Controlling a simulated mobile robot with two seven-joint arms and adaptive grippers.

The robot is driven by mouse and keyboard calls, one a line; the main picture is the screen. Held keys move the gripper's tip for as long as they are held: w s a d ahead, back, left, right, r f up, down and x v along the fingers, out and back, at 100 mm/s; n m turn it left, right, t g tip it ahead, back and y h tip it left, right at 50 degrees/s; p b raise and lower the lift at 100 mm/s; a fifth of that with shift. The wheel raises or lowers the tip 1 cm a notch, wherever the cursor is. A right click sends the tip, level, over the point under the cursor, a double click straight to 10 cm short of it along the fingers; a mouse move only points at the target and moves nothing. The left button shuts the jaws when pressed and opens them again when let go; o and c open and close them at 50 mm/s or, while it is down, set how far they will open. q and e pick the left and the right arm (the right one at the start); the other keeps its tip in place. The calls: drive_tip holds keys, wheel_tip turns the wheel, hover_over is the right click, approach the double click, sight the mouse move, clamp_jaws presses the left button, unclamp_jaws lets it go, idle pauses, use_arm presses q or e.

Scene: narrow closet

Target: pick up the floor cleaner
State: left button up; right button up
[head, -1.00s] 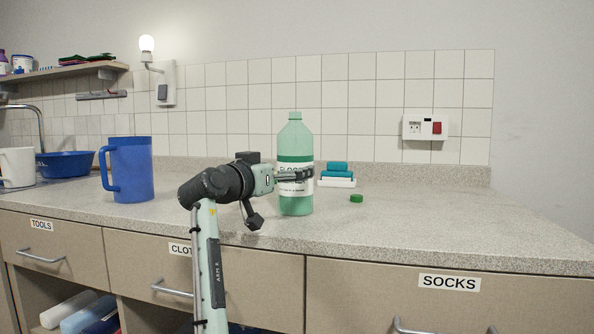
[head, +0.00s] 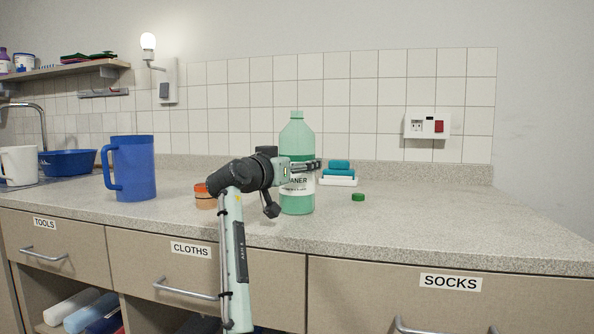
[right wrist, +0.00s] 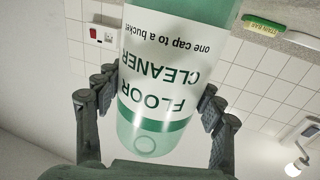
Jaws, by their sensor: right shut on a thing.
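The floor cleaner is a pale green bottle (head: 297,138) with a white label, upright on the counter in the head view. In the right wrist view the bottle (right wrist: 165,75) fills the middle, its label upside down. My right gripper (head: 305,167) is shut on the bottle around its upper label, and its fingers cover part of the lettering. The right wrist view shows a finger pad on each side of the bottle. The bottle's base appears to rest on the counter. My left gripper is not in view.
An orange jar (head: 204,197) is partly behind my arm. A blue pitcher (head: 133,170) stands left. The counter's right end (head: 460,215) is clear.

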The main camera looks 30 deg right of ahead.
drive_tip(key=c, duration=0.7)
drive_tip(key=shift+r, duration=0.1)
drive_tip(key=shift+c, duration=0.9)
drive_tip(key=shift+r, duration=0.2)
